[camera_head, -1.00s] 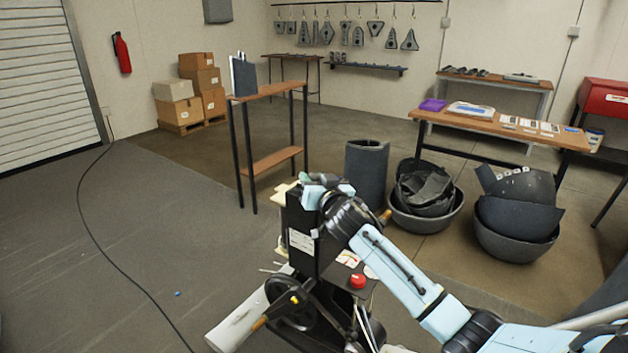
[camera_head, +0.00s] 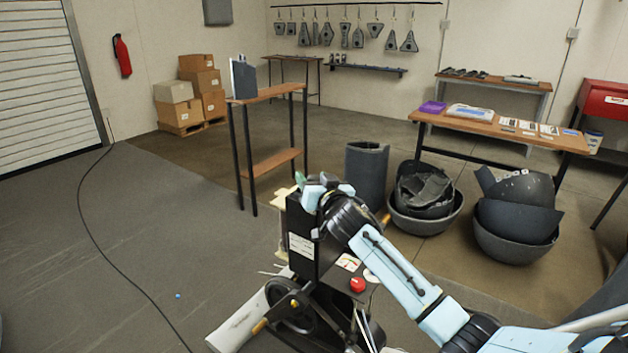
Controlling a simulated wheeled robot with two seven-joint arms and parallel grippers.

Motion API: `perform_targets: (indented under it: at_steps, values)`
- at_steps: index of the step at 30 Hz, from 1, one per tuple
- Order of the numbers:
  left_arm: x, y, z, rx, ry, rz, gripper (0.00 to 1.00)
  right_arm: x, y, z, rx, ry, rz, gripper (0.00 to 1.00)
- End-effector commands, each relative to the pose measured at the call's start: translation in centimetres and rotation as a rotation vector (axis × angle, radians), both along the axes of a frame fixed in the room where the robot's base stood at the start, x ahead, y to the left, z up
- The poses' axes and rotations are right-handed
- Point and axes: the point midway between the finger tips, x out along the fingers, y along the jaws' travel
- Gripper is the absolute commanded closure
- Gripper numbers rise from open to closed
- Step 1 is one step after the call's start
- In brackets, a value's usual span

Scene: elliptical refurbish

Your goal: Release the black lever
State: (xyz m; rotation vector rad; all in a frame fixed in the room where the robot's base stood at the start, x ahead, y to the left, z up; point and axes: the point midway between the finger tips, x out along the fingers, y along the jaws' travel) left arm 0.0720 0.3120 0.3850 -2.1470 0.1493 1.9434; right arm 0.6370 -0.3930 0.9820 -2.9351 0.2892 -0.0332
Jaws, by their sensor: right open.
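A black machine (camera_head: 302,243) stands in the lower middle, with a tall black box, a dark wheel (camera_head: 292,306) and a red knob (camera_head: 357,285). My right arm reaches in from the lower right. My right gripper (camera_head: 308,184) is open at the top of the black box. Its fingers are small in the view, and I cannot tell whether they touch the machine. The black lever cannot be made out for certain; the gripper and wrist cover part of the machine's top. My left gripper is out of view.
A narrow wooden stand (camera_head: 268,93) is behind the machine. Grey bins (camera_head: 425,220) with dark scrap and a dark cylinder (camera_head: 366,175) stand to the right. A black cable (camera_head: 83,215) crosses the open floor at left. A wooden table (camera_head: 480,124) is at back right.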

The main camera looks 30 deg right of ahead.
Motion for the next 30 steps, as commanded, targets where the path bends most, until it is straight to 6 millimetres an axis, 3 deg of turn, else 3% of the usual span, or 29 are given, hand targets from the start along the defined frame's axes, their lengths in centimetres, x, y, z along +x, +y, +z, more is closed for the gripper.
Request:
perform_targets:
  at_steps: [8,18,24,30]
  values:
    - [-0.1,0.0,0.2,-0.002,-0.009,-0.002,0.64,-1.5,0.4,-0.2,0.001,0.005,0.001,0.48]
    - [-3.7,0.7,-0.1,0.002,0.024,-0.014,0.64,-8.1,1.7,-0.1,0.003,0.003,0.001,0.48]
    - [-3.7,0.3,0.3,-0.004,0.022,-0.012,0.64,-11.3,2.3,-0.1,0.002,0.002,0.000,0.48]
    - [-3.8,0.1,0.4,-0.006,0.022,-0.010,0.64,-12.9,2.6,0.0,0.001,0.000,0.000,0.48]
